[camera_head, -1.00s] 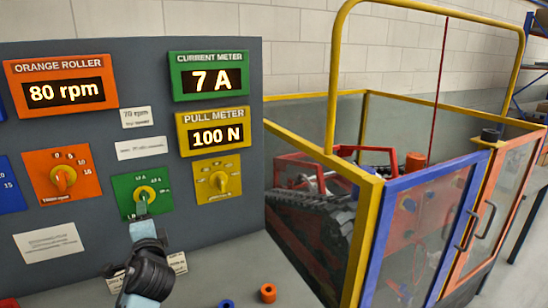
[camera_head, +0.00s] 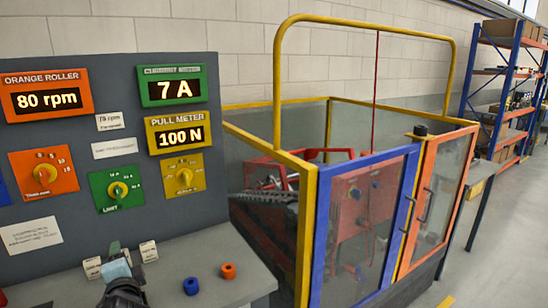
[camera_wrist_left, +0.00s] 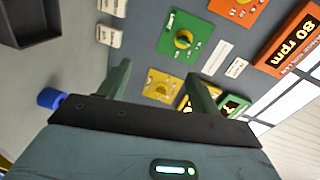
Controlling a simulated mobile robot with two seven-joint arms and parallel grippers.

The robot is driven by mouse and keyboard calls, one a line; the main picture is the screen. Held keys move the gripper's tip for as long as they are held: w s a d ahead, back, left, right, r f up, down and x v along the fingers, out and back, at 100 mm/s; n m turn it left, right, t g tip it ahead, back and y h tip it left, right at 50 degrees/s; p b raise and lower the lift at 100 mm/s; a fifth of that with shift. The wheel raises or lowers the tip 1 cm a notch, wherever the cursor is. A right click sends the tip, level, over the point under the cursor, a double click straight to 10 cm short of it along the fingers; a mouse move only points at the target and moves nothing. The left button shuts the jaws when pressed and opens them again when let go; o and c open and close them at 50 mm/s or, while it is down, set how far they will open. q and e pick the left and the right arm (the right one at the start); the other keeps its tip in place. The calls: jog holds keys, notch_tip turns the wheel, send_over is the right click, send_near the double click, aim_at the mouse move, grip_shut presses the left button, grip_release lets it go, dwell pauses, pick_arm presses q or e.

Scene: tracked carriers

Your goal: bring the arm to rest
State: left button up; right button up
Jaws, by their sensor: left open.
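My left gripper (camera_wrist_left: 163,88) is open and empty in the left wrist view, its two fingers apart and pointing toward the control panel (camera_head: 100,150). In the head view my left gripper (camera_head: 117,252) is low, in front of the panel's bottom edge and clear of the knobs. The right gripper is in neither view.
A fenced machine with blue (camera_head: 323,230) and orange (camera_head: 404,210) framed doors stands at right. Shelving (camera_head: 505,90) is far right; floor before it is clear.

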pick_arm(q)
jog(key=s+d+f+n+g+h, duration=0.3)
jog(key=s+f, duration=0.6)
jog(key=s, duration=0.1)
jog(key=s+d+f+n+g+h, duration=0.2)
jog(key=s+f+g, duration=0.2)
jog(key=s+f, duration=0.6)
jog(key=s+d+f+n+g+h, duration=0.2)
jog(key=s+d+g, duration=0.1)
jog(key=s, duration=0.7)
jog(key=s+d+f+n+g+h, duration=0.15)
jog(key=s+d, duration=0.25)
jog(key=s, duration=0.6)
jog(key=w+d+f+t+h, duration=0.2)
jog(key=w+f+t, duration=0.4)
jog(key=f, duration=0.4)
jog(key=shift+w+t, duration=0.2)
jog(key=shift+t, duration=0.25)
jog(key=shift+d, duration=0.1)
jog(key=shift+c, duration=0.3)
